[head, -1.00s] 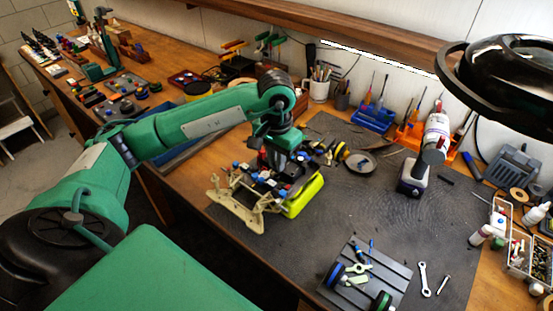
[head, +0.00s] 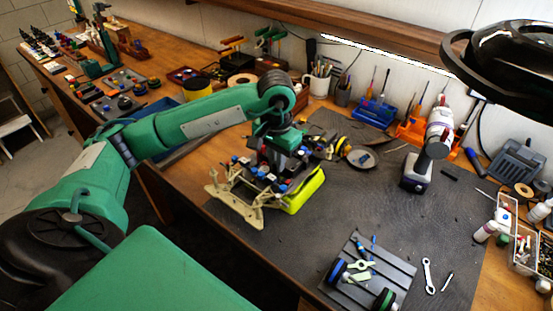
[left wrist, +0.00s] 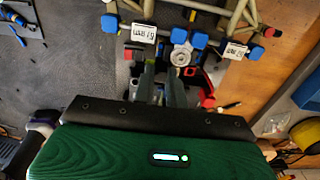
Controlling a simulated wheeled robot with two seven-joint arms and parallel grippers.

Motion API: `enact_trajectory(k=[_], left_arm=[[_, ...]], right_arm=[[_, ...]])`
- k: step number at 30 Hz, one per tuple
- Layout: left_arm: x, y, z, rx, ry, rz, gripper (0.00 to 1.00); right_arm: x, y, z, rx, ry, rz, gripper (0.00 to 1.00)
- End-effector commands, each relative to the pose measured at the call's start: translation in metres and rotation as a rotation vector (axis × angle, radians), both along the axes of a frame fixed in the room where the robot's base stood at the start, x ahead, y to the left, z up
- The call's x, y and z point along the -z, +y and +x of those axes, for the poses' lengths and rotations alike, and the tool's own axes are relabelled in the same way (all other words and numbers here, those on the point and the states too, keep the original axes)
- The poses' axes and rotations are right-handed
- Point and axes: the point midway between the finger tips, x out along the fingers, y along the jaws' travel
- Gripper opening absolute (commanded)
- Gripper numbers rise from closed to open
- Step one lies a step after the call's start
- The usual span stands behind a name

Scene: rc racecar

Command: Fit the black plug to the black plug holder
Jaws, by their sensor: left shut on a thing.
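The car chassis (head: 236,206), with cream arms and blue, red and black fittings, sits on the dark mat. Its frame also shows at the top of the left wrist view (left wrist: 237,28). My left gripper (head: 273,162) points down over the middle of the chassis. In the left wrist view its fingers (left wrist: 160,82) are close together among the chassis parts, shut on a small dark thing, taken as the black plug, that is mostly hidden. I cannot tell the black plug holder apart from the other dark parts there, or whether the plug touches it. My right gripper is not in view.
A yellow-green part (head: 305,192) lies against the chassis' right side. A cordless drill (head: 418,172) stands on the mat (head: 300,250) to the right. A grey slatted panel (head: 392,272) with wheels lies in front. The mat between them is mostly clear.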

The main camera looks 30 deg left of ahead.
Motion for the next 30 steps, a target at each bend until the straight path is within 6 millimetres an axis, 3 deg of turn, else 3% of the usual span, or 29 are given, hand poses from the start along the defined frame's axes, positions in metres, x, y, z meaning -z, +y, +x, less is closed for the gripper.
enact_trajectory(k=[1, 2, 5, 17, 30], left_arm=[[0.002, 0.000, 0.000, 0.000, 0.000, 0.000, 0.00], [0.001, 0.000, 0.000, 0.000, 0.000, 0.000, 0.19], [0.001, 0.000, 0.000, 0.000, 0.000, 0.000, 0.39], [-0.005, 0.000, 0.001, 0.000, -0.002, -0.001, 0.39], [-0.075, 0.000, 0.001, 0.000, -0.005, 0.001, 0.39]], right_arm=[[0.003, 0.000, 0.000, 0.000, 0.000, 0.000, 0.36], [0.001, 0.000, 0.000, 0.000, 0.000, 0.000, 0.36], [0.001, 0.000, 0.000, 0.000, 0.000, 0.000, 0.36], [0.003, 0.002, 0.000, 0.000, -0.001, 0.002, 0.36], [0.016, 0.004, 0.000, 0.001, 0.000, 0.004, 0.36]])
